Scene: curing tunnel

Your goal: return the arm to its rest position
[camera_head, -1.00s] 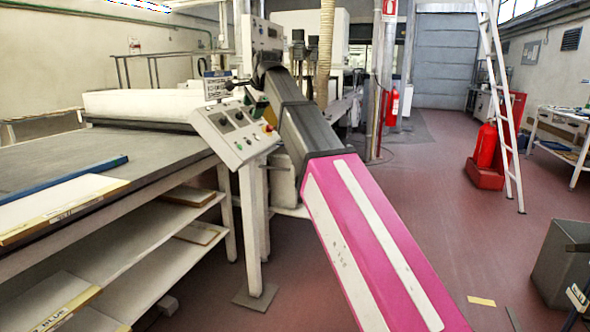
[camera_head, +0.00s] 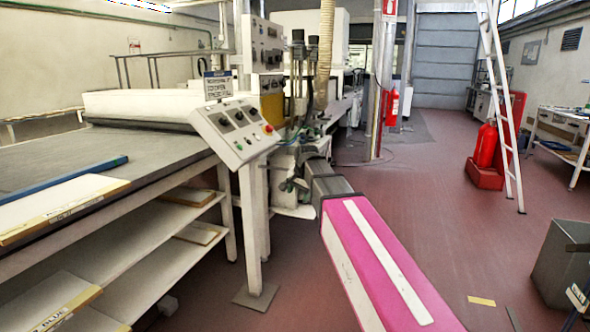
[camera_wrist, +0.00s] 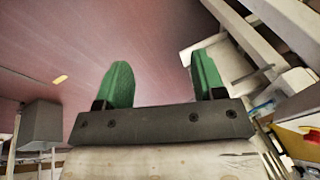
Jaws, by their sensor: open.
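My gripper (camera_wrist: 162,82) shows in the wrist view with two green fingers set well apart on a dark bar. Nothing is between the fingers; red floor lies behind them. In the head view my pink, white and dark grey arm reaches from the bottom right toward the middle. Its far end is low, beside the machine, and I cannot make out the fingers clearly there.
A control panel (camera_head: 235,132) on a post stands left of my arm, by a long table (camera_head: 150,165). A grey bin (camera_head: 562,262), a ladder (camera_head: 503,110) and red extinguishers (camera_head: 486,150) are at right. Red floor (camera_head: 440,200) between is clear.

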